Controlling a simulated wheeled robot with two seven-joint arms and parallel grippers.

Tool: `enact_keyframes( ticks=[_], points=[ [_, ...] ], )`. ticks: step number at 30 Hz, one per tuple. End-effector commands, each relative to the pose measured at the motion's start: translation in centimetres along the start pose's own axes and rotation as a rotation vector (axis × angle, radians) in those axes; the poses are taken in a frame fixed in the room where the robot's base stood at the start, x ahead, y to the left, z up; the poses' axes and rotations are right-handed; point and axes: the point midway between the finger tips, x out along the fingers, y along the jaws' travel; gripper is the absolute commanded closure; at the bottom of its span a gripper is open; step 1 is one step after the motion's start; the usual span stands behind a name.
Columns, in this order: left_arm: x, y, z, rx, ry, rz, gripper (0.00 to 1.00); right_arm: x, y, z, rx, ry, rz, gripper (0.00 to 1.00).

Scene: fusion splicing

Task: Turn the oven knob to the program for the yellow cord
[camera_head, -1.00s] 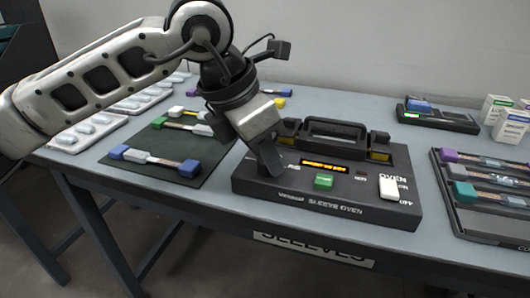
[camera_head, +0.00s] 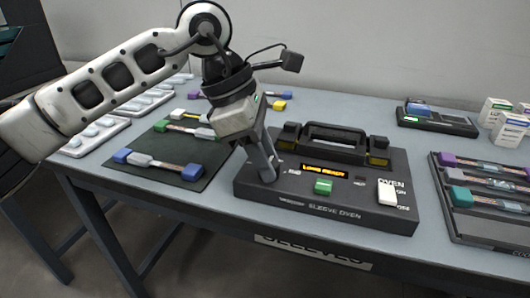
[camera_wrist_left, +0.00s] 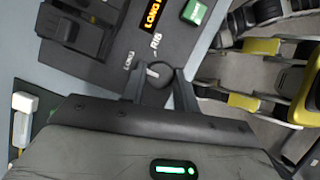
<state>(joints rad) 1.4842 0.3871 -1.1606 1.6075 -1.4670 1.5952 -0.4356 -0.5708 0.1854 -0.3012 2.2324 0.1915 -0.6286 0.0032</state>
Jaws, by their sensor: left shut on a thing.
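The sleeve oven (camera_head: 330,212) is a dark box with a handled lid on the table. Its lit display (camera_head: 324,170) appears to read LONG READY. My left gripper (camera_head: 268,178) points down onto the left of its panel and hides the knob in the head view. In the left wrist view the round dark knob (camera_wrist_left: 155,74), with a pale mark, sits between the two fingers, which are shut on it. Labels LONG and RIB stand beside it. A cord with a yellow end (camera_head: 281,105) lies behind the gripper, partly hidden. My right gripper is not in view.
The oven has a green button (camera_head: 323,187) and a white switch (camera_head: 387,192) right of my gripper. A dark mat (camera_head: 140,172) with cords lies to the left. A tray of cords (camera_head: 470,226) stands to the right, with small boxes (camera_head: 512,124) behind.

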Motion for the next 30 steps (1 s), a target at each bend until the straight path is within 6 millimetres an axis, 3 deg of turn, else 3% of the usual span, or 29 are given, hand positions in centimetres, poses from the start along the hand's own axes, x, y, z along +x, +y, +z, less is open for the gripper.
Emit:
enact_keyframes(
  ticks=[12,13,15,25,30],
  points=[
    [0.0,0.0,0.0,0.006,0.002,-0.001,0.93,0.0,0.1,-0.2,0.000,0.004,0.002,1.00],
    [0.0,0.0,0.0,0.006,0.002,-0.001,0.65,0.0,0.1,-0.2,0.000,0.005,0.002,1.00],
    [0.0,0.0,0.0,0.006,0.002,-0.001,0.49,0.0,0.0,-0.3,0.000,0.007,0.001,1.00],
    [-0.3,0.0,0.0,0.005,0.001,-0.001,0.49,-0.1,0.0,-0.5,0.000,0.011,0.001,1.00],
    [-2.6,0.1,0.1,0.005,0.001,0.002,0.49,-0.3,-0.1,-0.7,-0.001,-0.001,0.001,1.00]
  ],
)
